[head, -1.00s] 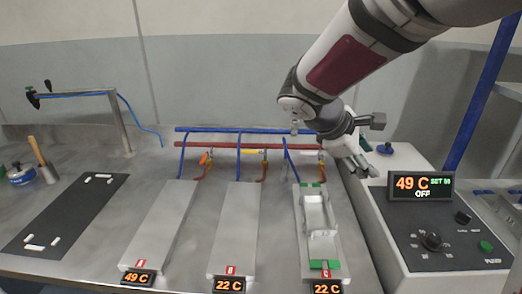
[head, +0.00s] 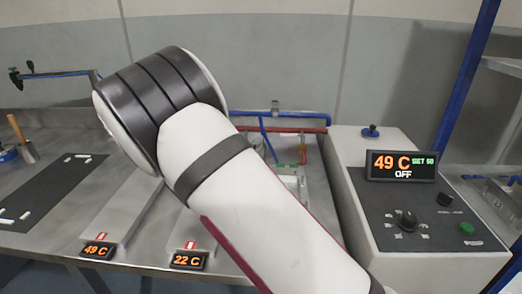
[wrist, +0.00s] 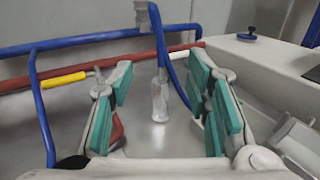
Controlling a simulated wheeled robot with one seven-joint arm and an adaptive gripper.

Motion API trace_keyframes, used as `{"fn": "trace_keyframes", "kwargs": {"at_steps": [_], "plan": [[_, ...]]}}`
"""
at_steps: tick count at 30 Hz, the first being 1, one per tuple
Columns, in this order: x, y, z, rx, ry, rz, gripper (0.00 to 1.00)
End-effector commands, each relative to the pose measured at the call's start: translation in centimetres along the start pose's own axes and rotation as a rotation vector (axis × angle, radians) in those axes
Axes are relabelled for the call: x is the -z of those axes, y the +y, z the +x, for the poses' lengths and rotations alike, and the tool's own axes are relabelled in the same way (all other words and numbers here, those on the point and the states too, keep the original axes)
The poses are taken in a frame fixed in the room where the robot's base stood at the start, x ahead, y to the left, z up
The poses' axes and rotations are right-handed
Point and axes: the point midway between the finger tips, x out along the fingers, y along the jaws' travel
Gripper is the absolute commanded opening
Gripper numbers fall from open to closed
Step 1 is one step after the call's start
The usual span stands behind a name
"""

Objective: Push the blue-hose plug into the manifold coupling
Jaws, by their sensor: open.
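In the wrist view my gripper (wrist: 162,76) is open, with a teal-padded finger on each side. Between the fingers, apart from both pads, shows a pale upright cylindrical fitting (wrist: 159,98); I cannot tell whether it is the plug. A grey fitting (wrist: 155,22), likely the manifold coupling, stands at the blue manifold pipe (wrist: 95,38) above it. A blue hose (wrist: 175,75) slants down from there, partly behind the right finger. In the head view the grey fitting (head: 275,107) shows on the pipe, while my arm hides my gripper.
The control console (head: 400,255) stands to the right, reading 49 C and OFF. Grey plates (head: 125,215) and a dark mat (head: 55,190) lie left. My arm covers the middle of the bench.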

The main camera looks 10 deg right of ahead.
Motion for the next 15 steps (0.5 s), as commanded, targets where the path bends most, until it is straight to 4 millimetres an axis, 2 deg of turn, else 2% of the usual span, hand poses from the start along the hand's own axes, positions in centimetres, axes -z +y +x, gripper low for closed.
{"fn": "trace_keyframes", "kwargs": {"at_steps": [3,7,15], "plan": [[2.6,0.0,0.1,0.001,0.001,-0.003,0.44],[4.5,0.0,0.0,0.001,0.001,-0.001,0.44],[4.4,-0.1,1.9,0.003,0.0,0.002,0.44]]}}
